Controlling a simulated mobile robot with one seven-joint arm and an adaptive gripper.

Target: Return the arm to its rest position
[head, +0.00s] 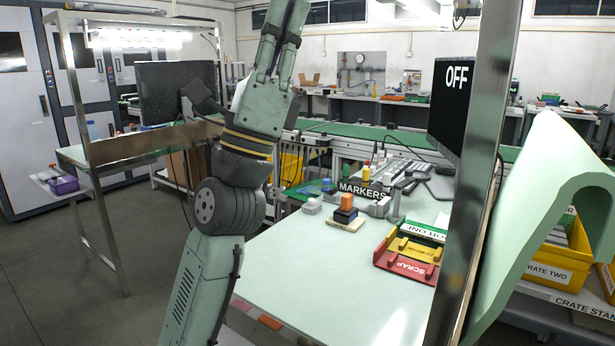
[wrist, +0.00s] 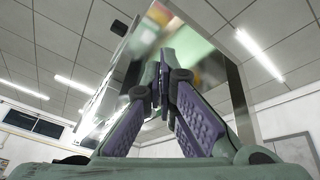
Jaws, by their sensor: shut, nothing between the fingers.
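My arm rises through the left middle of the head view, its upper links reaching out of the top of the picture. In the wrist view my gripper (wrist: 162,90) points up toward the ceiling. Its two purple-padded fingers lean together and meet at the tips. Nothing is held between them.
A pale green bench (head: 330,270) carries a red scrap tray (head: 405,266), an orange-topped block (head: 346,203) and a markers holder (head: 362,190). A metal post (head: 478,180) and a dark "OFF" screen (head: 453,105) stand at right. Yellow crates (head: 556,258) sit beyond. Grey floor is clear at left.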

